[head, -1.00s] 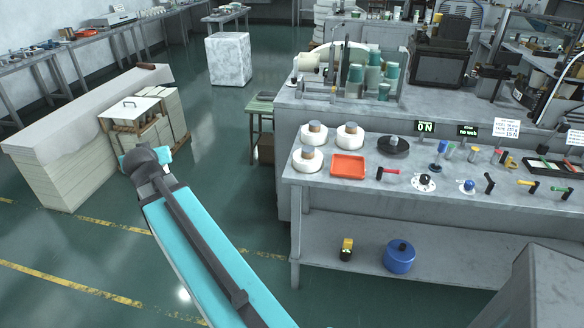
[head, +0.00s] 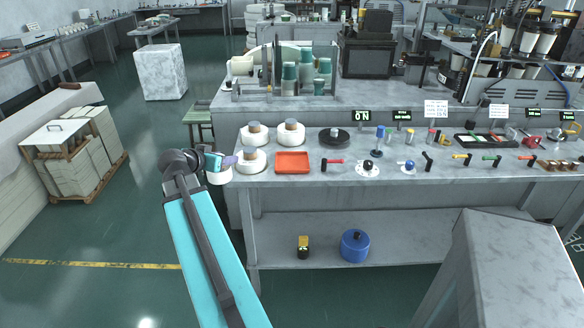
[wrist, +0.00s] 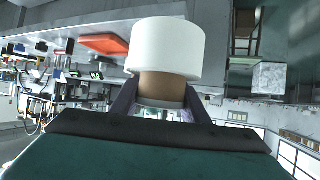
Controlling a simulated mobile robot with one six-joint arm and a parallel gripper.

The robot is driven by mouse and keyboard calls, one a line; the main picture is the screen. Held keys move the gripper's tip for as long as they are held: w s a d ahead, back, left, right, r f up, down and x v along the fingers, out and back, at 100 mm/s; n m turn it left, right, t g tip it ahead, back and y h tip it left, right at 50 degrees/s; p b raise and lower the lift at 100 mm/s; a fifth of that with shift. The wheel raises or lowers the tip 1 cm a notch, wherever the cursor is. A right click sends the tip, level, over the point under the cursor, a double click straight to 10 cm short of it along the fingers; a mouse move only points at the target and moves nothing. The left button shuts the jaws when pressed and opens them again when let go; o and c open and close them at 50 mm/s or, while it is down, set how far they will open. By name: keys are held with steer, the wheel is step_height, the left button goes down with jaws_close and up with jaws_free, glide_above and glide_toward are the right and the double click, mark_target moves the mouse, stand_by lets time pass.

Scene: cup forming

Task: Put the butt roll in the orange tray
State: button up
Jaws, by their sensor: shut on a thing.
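My gripper (head: 214,163) is at the left end of the grey bench, beside its edge. It is shut on a small white roll with a brown core, the butt roll (head: 219,177). In the wrist view the butt roll (wrist: 168,46) sits beyond the fingers (wrist: 162,103), which grip its brown core. The orange tray (head: 293,162) lies flat on the bench, empty, to the right of my gripper and apart from it. It also shows in the wrist view (wrist: 104,45), left of the roll.
A black disc (head: 334,138) and several small handles lie right of the tray. A lower shelf holds a blue pot (head: 355,246). Open floor lies left.

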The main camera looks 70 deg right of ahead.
steer(key=s+d+m+g+y+b, duration=0.1)
steer(key=s+d+m+g, duration=0.2)
steer(key=s, duration=0.8)
steer(key=s+d+f+m+g+y+b, duration=0.1)
steer(key=s+d+m+g, duration=0.2)
steer(key=s, duration=0.8)
steer(key=d+g, duration=0.1)
steer(key=d, duration=0.1)
steer(key=shift+d+f+m, duration=0.15)
steer(key=shift+d+m, duration=0.15)
steer(key=shift+m, duration=0.1)
steer(key=shift+d, duration=0.1)
steer(key=w+d+p, duration=0.1)
steer(key=d, duration=0.4)
steer(key=w+d+f+p, duration=0.1)
steer(key=d, duration=0.4)
steer(key=w+d+p, duration=0.1)
steer(key=d, duration=0.4)
steer(key=shift+w+d+f+p, duration=0.25)
steer(key=shift+p, duration=0.05)
steer(key=shift+f, duration=0.1)
steer(key=shift+f+p, duration=0.6)
steer(key=shift+f, duration=1.1)
steer(key=shift+f, duration=0.1)
